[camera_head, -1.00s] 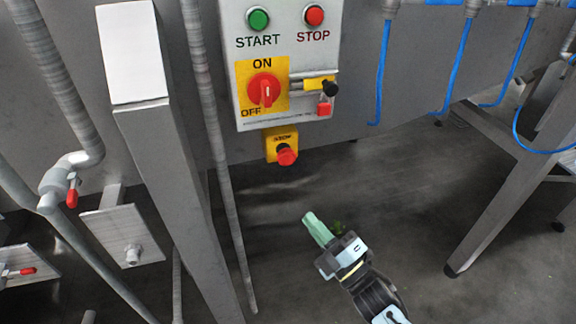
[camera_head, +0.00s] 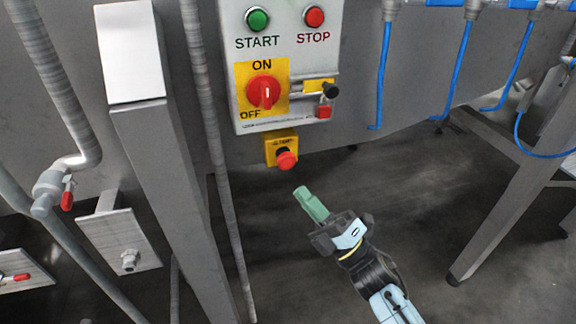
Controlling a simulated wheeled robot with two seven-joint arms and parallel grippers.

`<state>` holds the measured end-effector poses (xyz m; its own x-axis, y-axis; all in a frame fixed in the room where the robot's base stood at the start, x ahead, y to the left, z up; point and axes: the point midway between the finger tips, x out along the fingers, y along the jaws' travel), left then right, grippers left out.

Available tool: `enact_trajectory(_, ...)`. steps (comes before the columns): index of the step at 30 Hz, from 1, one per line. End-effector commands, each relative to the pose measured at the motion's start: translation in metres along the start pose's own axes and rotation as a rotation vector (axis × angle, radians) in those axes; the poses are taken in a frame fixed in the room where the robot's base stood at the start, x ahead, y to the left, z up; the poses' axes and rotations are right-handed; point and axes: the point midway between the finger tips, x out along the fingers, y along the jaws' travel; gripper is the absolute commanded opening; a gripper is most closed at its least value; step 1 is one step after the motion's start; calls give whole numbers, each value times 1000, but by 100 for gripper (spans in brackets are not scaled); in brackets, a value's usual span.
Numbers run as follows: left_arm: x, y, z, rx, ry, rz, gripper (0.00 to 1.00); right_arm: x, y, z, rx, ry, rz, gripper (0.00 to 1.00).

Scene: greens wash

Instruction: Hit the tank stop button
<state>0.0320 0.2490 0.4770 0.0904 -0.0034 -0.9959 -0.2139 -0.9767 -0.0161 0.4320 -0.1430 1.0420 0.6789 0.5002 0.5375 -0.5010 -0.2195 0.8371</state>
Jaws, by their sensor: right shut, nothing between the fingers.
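The control panel (camera_head: 325,60) is a grey box with a red round STOP button (camera_head: 314,16) at its upper right. A green START button (camera_head: 257,19) is to its left. A red and yellow ON/OFF rotary switch (camera_head: 263,91) sits below them. Under the box, a yellow block carries a red mushroom button (camera_head: 286,160); its label is too blurred to read surely. My right gripper (camera_head: 304,196) is shut and empty, its green fingers pointing up and left, below and slightly right of the mushroom button, apart from it in the picture. My left gripper is out of view.
A grey slanted leg (camera_head: 180,200) and grey pipes (camera_head: 205,110) stand left of the panel. Blue hoses (camera_head: 383,75) hang at the right, above another slanted leg (camera_head: 515,205). The dark floor around my right gripper looks clear.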

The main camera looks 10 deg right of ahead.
Motion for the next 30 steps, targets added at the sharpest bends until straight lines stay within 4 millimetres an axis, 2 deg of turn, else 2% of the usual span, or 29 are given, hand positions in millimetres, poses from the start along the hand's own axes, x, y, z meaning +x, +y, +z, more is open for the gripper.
enact_trajectory(6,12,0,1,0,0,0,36,22,-18,16,-2,1,1,0)
enact_trajectory(13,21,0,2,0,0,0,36,36,-29,27,-1,0,-1,0)
enact_trajectory(30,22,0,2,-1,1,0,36,41,-30,30,0,-1,-1,0)
